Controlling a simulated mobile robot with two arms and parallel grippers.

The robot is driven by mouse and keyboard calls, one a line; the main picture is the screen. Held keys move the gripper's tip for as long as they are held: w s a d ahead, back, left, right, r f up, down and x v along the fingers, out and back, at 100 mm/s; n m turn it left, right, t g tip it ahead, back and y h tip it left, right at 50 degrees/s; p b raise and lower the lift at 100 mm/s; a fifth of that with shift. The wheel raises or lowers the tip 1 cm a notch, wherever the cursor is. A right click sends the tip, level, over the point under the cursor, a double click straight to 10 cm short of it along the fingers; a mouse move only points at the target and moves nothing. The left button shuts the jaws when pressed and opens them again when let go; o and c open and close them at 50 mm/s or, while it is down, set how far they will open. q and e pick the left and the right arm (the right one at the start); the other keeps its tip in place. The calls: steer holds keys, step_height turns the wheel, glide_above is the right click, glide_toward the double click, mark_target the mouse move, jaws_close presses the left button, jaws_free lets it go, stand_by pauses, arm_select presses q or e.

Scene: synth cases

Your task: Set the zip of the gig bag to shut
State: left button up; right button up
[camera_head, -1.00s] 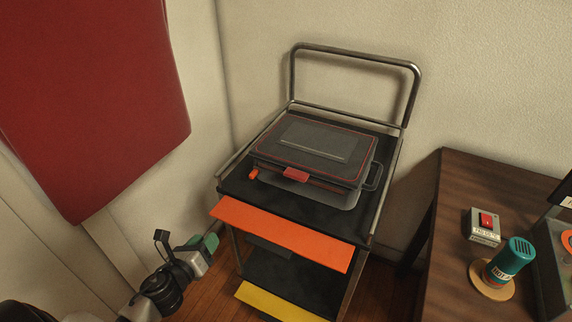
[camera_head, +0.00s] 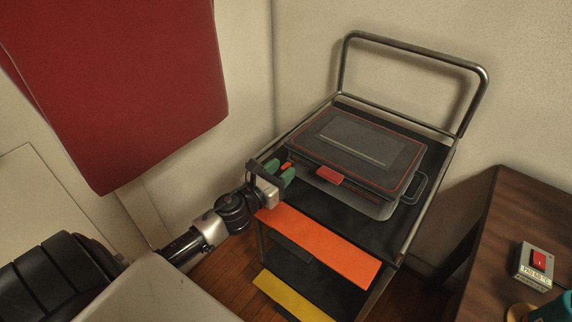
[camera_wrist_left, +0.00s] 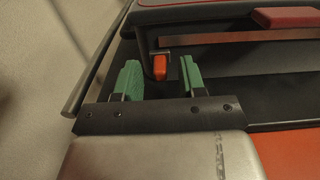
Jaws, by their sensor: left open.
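The gig bag (camera_head: 352,150) is a dark grey case with red piping, lying flat on the cart's top shelf. A red tab (camera_head: 331,175) sits at the middle of its front. A small orange zip pull (camera_head: 286,165) is at the bag's front left corner; it also shows in the wrist view (camera_wrist_left: 160,67). My left gripper (camera_head: 284,174) is open, its green fingers to either side of the pull's line. In the wrist view the pull lies just beyond and between the fingertips (camera_wrist_left: 160,82), with no visible contact. My right gripper is not in view.
The black-topped cart (camera_head: 345,205) has a tubular rail (camera_head: 420,55) at its back and an orange front strip (camera_head: 320,246). A red hanging panel (camera_head: 120,90) is at the left. A wooden table (camera_head: 490,235) with a switch box (camera_head: 534,264) stands at the right.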

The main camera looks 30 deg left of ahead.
arm_select(q)
steer(key=shift+w, duration=1.1)
steer(key=shift+d, duration=0.1)
jaws_close()
